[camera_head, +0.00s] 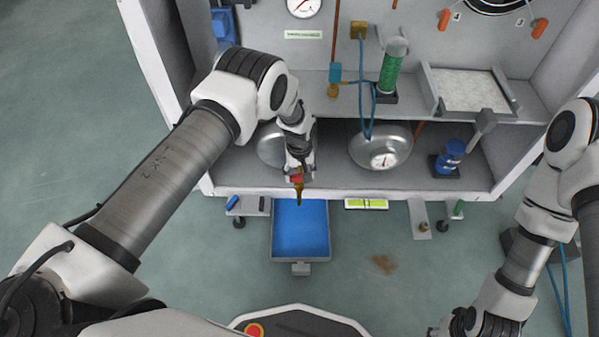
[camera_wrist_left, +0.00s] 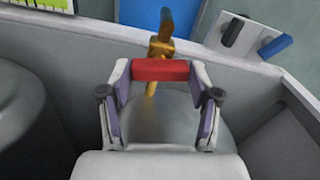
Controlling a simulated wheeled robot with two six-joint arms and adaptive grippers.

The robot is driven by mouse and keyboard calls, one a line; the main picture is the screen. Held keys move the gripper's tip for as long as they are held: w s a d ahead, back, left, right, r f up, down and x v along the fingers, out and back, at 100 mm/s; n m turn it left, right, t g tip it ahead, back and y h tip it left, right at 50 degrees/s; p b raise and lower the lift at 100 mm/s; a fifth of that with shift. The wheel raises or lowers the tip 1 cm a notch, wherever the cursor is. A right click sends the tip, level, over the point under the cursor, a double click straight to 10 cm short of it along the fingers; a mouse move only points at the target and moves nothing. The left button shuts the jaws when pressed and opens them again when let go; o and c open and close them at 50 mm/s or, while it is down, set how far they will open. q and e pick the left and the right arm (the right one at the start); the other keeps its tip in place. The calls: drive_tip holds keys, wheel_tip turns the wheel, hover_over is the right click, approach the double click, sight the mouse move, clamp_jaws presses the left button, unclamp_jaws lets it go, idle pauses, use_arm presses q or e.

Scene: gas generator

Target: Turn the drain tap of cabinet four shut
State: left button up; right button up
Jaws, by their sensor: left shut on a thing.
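The drain tap (camera_head: 299,194) is brass with a red handle and sits at the cabinet's front lip, above the blue tray. My left gripper (camera_head: 297,177) is shut on the red handle from above. In the left wrist view the red handle (camera_wrist_left: 160,70) spans crosswise between both fingertips, and the brass tap body (camera_wrist_left: 161,47) extends beyond it. A rounded metal vessel (camera_wrist_left: 165,122) lies under the gripper, partly hidden by it. My right arm shows at the right of the head view, but its gripper is out of the picture.
A blue tray (camera_head: 300,232) stands below the tap. A green-yellow level (camera_head: 366,204) sits at the front edge. The floor in front is mostly open.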

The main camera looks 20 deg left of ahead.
sight(299, 176)
use_arm(q)
drive_tip(key=shift+m, duration=1.1)
drive_tip(key=o, duration=1.1)
drive_tip(key=shift+o, duration=0.2)
wheel_tip(299, 176, up, 7)
drive_tip(key=shift+r, duration=0.2)
